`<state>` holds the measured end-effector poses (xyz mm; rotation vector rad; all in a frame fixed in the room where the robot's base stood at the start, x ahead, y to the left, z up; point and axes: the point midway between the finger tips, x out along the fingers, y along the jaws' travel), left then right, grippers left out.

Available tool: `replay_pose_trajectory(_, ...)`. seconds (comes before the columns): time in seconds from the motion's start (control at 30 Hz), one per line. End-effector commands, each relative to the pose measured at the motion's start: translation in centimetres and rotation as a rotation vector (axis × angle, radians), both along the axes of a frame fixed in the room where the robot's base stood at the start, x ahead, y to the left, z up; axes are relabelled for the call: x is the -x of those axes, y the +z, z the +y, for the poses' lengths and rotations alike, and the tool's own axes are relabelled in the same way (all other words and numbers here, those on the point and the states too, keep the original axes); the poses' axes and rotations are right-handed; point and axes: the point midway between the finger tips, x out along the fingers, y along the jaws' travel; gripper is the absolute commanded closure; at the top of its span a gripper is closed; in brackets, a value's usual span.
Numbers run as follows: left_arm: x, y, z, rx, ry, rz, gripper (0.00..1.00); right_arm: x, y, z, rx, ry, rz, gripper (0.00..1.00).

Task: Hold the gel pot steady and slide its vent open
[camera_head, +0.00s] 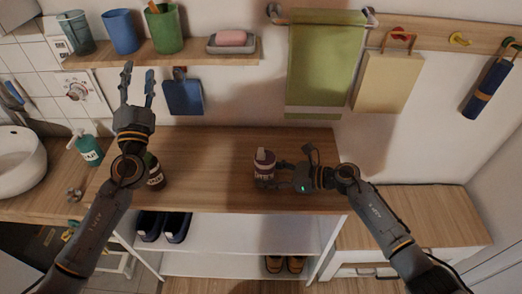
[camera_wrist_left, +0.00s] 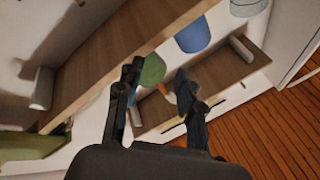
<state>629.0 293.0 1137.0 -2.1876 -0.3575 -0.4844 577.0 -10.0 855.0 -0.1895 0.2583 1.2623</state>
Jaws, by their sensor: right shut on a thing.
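The gel pot (camera_head: 264,163) is a small dark container with a pale top part and a light label. It stands upright on the wooden counter (camera_head: 220,150), near the middle. My right gripper (camera_head: 279,174) comes in from the right and is shut on the pot's side, low above the counter. The vent's state is too small to tell. My left gripper (camera_head: 138,82) is raised in front of the wall, left of the pot and well apart from it. Its fingers are spread and empty, as the left wrist view (camera_wrist_left: 155,95) also shows.
A dark bottle (camera_head: 155,172) stands on the counter beside my left arm. A teal pump bottle (camera_head: 88,150) and a basin (camera_head: 18,160) are further left. A shelf (camera_head: 160,55) with cups is above. A green towel (camera_head: 322,65) hangs behind. The counter between bottle and pot is clear.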

Motion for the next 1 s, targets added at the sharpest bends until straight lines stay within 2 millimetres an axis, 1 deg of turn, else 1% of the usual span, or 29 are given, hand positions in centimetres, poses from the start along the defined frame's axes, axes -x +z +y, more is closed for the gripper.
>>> replay_pose_trajectory(0.03,1.0,-3.8,-3.1,0.076,-0.056,0.059,0.62,0.0,-0.1,-0.1,0.003,-0.001,0.002,0.85)
replay_pose_trajectory(0.07,1.6,-5.7,-4.9,0.12,-0.088,0.091,0.62,0.0,-0.1,-0.1,0.003,-0.001,0.002,0.85)
replay_pose_trajectory(0.1,2.7,-8.1,-7.3,0.184,-0.13,0.131,0.62,0.0,-0.1,-0.1,0.003,-0.001,0.002,0.85)
replay_pose_trajectory(0.17,4.6,-11.3,-10.9,0.285,-0.187,0.193,0.62,0.0,-0.1,-0.1,0.003,-0.001,0.002,0.85)
replay_pose_trajectory(0.2,6.1,-13.2,-13.2,0.355,-0.222,0.232,0.62,0.0,-0.1,-0.1,0.003,-0.002,0.001,0.85)
replay_pose_trajectory(0.27,8.4,-15.4,-16.6,0.462,-0.266,0.286,0.62,0.0,-0.1,-0.1,0.003,-0.002,0.001,0.85)
replay_pose_trajectory(0.3,9.9,-16.5,-18.6,0.532,-0.293,0.318,0.62,0.0,-0.1,-0.1,0.003,-0.002,0.001,0.85)
replay_pose_trajectory(0.4,13.1,-18.3,-22.8,0.687,-0.339,0.382,0.62,0.0,-0.1,-0.1,0.003,-0.002,0.001,0.85)
replay_pose_trajectory(0.5,15.2,-18.9,-25.3,0.793,-0.364,0.419,0.62,0.0,-0.1,-0.1,0.003,-0.001,0.002,0.85)
replay_pose_trajectory(0.6,16.3,-19.1,-26.7,0.851,-0.375,0.438,0.62,0.0,-0.1,-0.1,0.003,-0.001,0.001,0.85)
replay_pose_trajectory(0.67,16.3,-19.1,-27.0,0.866,-0.377,0.442,0.62,0.0,-0.1,-0.1,0.002,-0.001,0.0,0.85)
replay_pose_trajectory(0.77,15.4,-19.0,-27.3,0.871,-0.38,0.442,0.62,0.0,-0.1,-0.1,0.002,-0.001,0.0,0.85)
replay_pose_trajectory(0.87,13.8,-19.0,-27.4,0.869,-0.381,0.441,0.62,0.0,-0.1,-0.1,0.002,-0.001,0.0,0.85)
replay_pose_trajectory(1.0,10.8,-19.0,-27.6,0.865,-0.381,0.44,0.62,0.0,-0.1,0.0,0.001,-0.001,0.0,0.85)
